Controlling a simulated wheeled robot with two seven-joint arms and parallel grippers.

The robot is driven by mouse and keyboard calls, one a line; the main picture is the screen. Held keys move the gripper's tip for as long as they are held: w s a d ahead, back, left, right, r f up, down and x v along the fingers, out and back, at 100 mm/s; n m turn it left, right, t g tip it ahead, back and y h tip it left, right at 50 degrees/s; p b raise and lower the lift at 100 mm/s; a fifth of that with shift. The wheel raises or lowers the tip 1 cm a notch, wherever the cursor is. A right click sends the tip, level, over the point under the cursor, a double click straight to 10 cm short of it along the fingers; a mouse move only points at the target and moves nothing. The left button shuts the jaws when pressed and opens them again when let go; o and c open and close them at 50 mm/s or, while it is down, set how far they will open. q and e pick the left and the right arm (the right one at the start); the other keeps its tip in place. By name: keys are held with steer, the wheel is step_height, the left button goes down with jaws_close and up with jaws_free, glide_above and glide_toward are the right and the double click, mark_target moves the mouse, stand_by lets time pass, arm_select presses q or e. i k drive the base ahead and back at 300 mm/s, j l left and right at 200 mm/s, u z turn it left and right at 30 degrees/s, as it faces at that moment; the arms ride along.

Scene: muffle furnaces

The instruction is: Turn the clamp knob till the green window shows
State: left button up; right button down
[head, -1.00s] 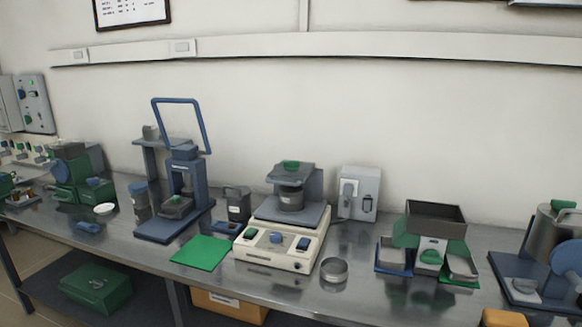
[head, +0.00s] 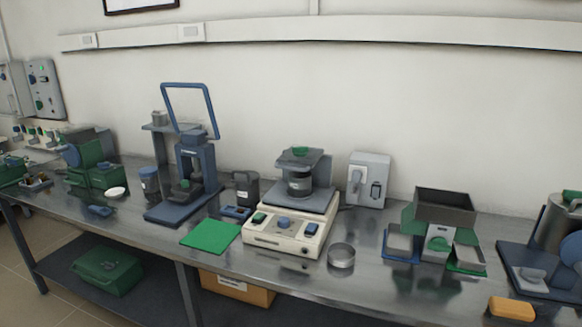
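A cream-based machine (head: 285,240) stands on the bench at the centre, with a grey pot (head: 299,184) under a grey top plate. A small green knob-like part (head: 300,151) sits on that plate; I cannot tell for sure that it is the clamp knob. I cannot make out a green window on the machine. Neither of my grippers shows in the head view.
A blue press with a raised handle (head: 190,110) stands left of the machine, and a green mat (head: 210,234) lies between. A metal ring dish (head: 341,256) is close by its right front. A grey wall-side box (head: 369,180) is behind.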

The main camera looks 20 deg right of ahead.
mark_target(298, 152)
steer(key=i+j+z, duration=0.2)
steer(key=i+j, duration=0.2)
steer(key=i+j+z, duration=0.15)
steer(key=i+j, duration=0.2)
steer(key=j, duration=0.1)
